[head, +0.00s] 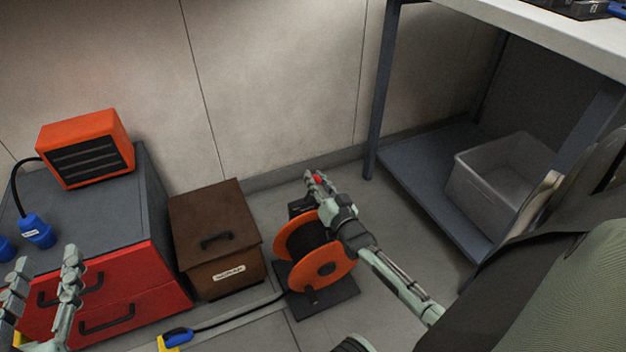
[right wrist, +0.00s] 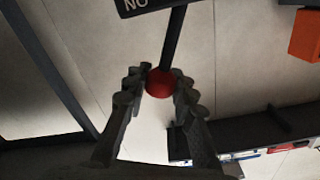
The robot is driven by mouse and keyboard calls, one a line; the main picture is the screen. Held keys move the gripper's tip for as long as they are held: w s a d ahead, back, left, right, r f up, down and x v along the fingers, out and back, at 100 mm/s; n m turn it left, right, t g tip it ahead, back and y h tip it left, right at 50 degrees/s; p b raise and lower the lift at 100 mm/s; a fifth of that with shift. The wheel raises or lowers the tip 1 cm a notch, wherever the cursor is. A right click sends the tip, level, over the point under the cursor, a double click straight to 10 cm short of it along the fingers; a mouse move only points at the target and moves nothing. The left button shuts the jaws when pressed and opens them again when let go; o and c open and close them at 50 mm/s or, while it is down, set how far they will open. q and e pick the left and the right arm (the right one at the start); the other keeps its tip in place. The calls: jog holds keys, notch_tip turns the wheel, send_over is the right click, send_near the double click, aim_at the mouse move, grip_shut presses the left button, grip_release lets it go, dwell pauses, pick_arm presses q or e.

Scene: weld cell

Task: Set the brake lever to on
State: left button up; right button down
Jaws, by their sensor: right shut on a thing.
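The brake lever shows in the right wrist view as a dark rod (right wrist: 175,38) with a round red knob (right wrist: 159,83). It runs up to a dark plate (right wrist: 140,5) with white letters at the top edge, partly cut off. My right gripper (head: 315,178) is above the orange cable reel (head: 325,266), its fingers shut around the red knob. In the head view the gripper hides most of the lever. My left gripper (head: 45,260) is at the lower left, fingers apart and empty, in front of the red drawers.
A brown lidded box (head: 212,225) stands left of the reel. The red drawer cabinet (head: 135,298) carries an orange heater-like unit (head: 88,150). A workbench (head: 540,30) with a grey bin (head: 490,185) on its lower shelf is at right. A cable (head: 240,317) crosses the floor.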

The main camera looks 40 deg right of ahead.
jog(key=shift+s+f, duration=0.1)
jog(key=shift+f, duration=0.05)
jog(key=c, duration=1.2)
grip_release()
jog(key=shift+d, duration=0.1)
jog(key=v, duration=1.2)
